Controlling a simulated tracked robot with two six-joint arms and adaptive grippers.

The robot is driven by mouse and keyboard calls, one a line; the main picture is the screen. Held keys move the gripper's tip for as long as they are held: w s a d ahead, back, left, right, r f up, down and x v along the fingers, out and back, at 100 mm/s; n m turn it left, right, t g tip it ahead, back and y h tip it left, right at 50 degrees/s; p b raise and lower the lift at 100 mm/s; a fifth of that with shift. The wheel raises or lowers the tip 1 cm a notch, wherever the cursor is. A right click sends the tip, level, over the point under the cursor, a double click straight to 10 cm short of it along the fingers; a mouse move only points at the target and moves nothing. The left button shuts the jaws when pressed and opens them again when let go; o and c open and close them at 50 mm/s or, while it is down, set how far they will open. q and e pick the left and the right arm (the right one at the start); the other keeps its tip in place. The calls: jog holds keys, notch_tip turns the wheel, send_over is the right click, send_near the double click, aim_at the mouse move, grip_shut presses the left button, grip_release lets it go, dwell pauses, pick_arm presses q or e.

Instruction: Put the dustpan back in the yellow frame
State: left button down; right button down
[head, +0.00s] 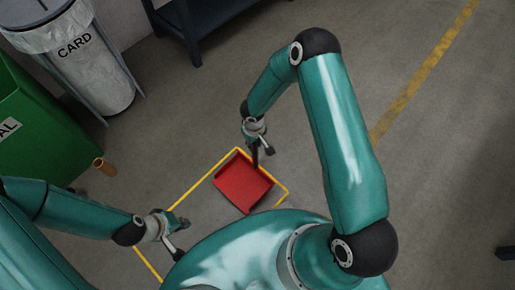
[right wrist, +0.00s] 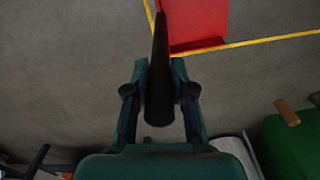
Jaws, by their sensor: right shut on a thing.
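The red dustpan (head: 243,184) is at the upper end of the yellow frame (head: 190,192) marked on the floor. Its pan appears inside the frame's corner, which also shows in the right wrist view (right wrist: 270,40). I cannot tell whether the pan touches the floor. My right gripper (head: 258,146) is shut on the dustpan's black handle (right wrist: 160,75), which reaches out across the yellow line. The red pan (right wrist: 197,22) shows beyond the handle in the right wrist view. My left gripper (head: 182,236) is open and empty over the frame's lower left part.
A green bin (head: 40,130) and a grey bin marked CARD (head: 85,55) stand at the left. A brown cylindrical piece (head: 104,166) is beside the green bin. A dark table (head: 195,22) stands at the top.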

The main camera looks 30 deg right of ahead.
jog(key=shift+f+b, duration=0.5)
jog(key=shift+f, duration=1.85)
jog(key=c, duration=1)
grip_release()
notch_tip(320, 180, up, 12)
jog(key=p, duration=0.3)
jog(key=shift+s+a+f, duration=0.1)
jog(key=shift+a, duration=0.05)
jog(key=s+a+m+y, duration=0.1)
jog(key=s+a, duration=0.1)
jog(key=s, duration=0.3)
jog(key=s+a+m+y, duration=0.1)
jog(key=s+a, duration=0.1)
jog(key=s, duration=0.3)
jog(key=s+a+m+y, duration=0.1)
jog(key=s+a+y, duration=0.1)
jog(key=s, duration=0.4)
jog(key=shift+a+f+m+t, duration=0.15)
jog(key=shift+a+m+t, duration=0.2)
jog(key=shift+a, duration=0.2)
